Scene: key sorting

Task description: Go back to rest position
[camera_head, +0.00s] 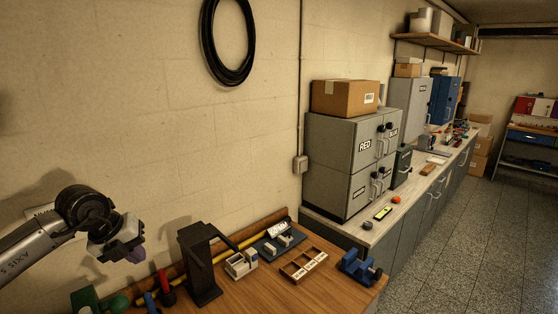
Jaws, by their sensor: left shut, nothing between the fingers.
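My left arm comes in from the left edge, and its gripper (134,243) hangs at the arm's end over the left part of the wooden workbench (235,298). The gripper is shut with nothing seen between its fingers. It is small and dark in the picture, and it is apart from the bench and the tools below it. My right gripper is not in view. A wooden tray with labelled compartments (303,264) lies on the bench. A key cannot be made out at this size.
A black stand (200,264), a small grey device (241,263) and a blue vise (358,267) stand on the bench. Grey cabinets (340,164) labelled RED stand on the counter behind, with a cardboard box (344,97) on top. The floor at right is clear.

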